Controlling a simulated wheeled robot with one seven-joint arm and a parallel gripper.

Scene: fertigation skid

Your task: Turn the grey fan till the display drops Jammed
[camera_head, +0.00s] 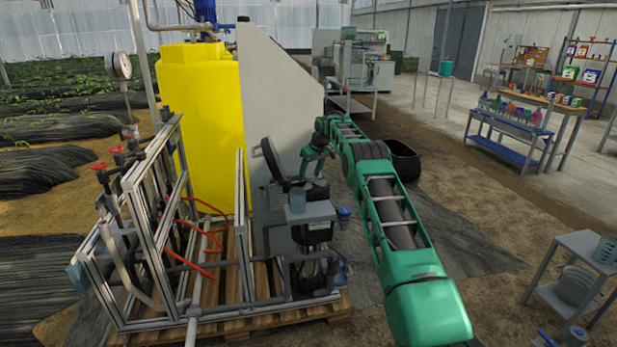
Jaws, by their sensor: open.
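The pump unit (316,230), with a dark motor and a grey box, stands at the front right of the skid. A black round cover (272,160) stands tilted up at its left. The grey fan cannot be made out; it may be hidden by the cover or by my wrist. No display text can be read. My green arm reaches in from the lower right and bends down over the motor. My gripper (306,172) is open, small in view, close above the motor's top beside the cover. I cannot tell whether it touches anything.
A large grey panel (275,90) and a yellow tank (205,120) stand behind the pump. A pipe frame (150,215) with red valves fills the skid's left. A metal cart (585,250) stands at the right. The ground between is mostly clear.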

